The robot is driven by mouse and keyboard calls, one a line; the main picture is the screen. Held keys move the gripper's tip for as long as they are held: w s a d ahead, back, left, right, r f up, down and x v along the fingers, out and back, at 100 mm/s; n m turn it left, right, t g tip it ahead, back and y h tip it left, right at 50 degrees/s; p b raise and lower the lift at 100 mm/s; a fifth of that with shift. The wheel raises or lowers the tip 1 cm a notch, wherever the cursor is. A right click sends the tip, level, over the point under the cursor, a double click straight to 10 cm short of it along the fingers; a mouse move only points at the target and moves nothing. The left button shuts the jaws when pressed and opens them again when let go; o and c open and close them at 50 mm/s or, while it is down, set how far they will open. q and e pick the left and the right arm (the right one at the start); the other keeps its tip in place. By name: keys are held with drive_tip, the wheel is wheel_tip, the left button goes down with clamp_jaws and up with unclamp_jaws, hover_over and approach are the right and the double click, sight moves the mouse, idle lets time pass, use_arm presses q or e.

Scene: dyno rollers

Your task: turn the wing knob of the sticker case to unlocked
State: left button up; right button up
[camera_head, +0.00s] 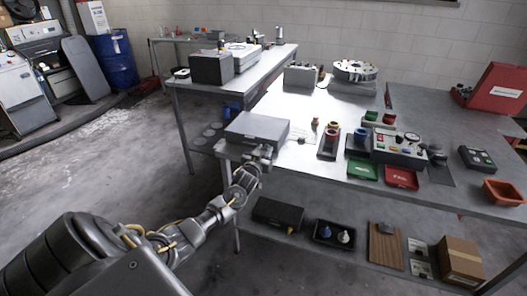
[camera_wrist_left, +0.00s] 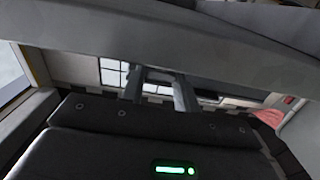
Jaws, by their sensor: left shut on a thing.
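The sticker case (camera_head: 257,129), a flat grey box, lies shut at the left front corner of the workbench. My left gripper (camera_head: 262,154) reaches its front side from below left. In the left wrist view, the grey case edge (camera_wrist_left: 90,42) crosses the top, and my left gripper's fingers (camera_wrist_left: 158,88) point up to it. They are shut on a small grey piece between them, which seems to be the wing knob (camera_wrist_left: 158,74). The fingers and the case edge hide most of the knob, so I cannot tell its angle. My right gripper is not in view.
A lower shelf holds a black case (camera_head: 278,214) and a tray (camera_head: 334,235). Open floor lies left of the bench.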

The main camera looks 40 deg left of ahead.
use_arm(q)
drive_tip(key=o, duration=0.7)
drive_tip(key=shift+a, duration=0.1)
drive_tip(key=v, duration=1)
drive_tip(key=shift+s, duration=0.35)
